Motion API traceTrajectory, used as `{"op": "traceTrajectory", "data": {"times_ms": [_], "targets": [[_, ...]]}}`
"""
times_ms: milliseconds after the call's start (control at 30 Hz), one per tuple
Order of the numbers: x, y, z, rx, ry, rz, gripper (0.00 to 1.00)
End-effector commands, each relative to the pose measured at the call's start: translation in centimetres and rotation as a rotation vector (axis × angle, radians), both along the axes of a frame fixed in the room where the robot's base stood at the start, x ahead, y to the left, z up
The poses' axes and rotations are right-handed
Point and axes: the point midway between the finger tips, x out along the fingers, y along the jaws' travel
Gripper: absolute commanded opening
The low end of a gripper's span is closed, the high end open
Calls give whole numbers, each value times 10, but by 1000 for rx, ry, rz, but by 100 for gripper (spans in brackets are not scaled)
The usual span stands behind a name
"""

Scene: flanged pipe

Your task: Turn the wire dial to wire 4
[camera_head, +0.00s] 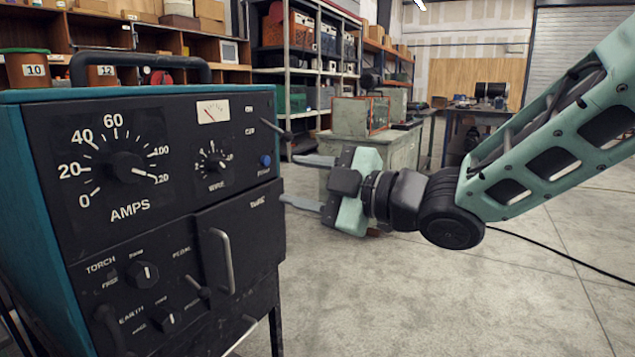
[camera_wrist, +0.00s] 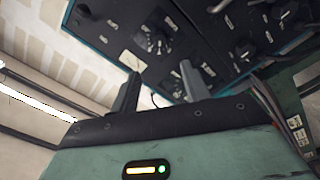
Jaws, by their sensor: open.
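The welding machine (camera_head: 170,105) has a black front panel in a teal case at the left of the head view. The wire dial (camera_head: 213,161) is a small dark knob with white marks, right of the large amps dial (camera_head: 127,167); its setting is too small to read. The wire dial also shows in the wrist view (camera_wrist: 157,44), beyond the fingertips. My gripper (camera_head: 288,180) is open and empty, at the right side of the panel, apart from the wire dial. In the wrist view my gripper's two fingers (camera_wrist: 160,82) stand spread.
A lever (camera_head: 275,130) sticks out near the panel's upper right, above my gripper. A blue button (camera_head: 265,161) and a door handle (camera_head: 222,260) are also on the front. Shelves and a green cabinet (camera_head: 345,155) stand behind.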

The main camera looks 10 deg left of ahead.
Motion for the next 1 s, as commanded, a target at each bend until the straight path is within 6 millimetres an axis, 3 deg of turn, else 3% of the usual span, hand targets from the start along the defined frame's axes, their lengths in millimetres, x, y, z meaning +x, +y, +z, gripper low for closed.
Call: {"op": "traceTrajectory", "data": {"times_ms": [200, 667, 767, 867, 1000], "targets": [[-8, -20, 0, 0, 1, 0, 46], [-8, -24, -4, -13, 27, -23, 46], [-7, -31, -18, -58, 121, -100, 46], [-9, -49, -44, -133, 292, -235, 46], [-33, -88, -93, -256, 598, -457, 46]]}}
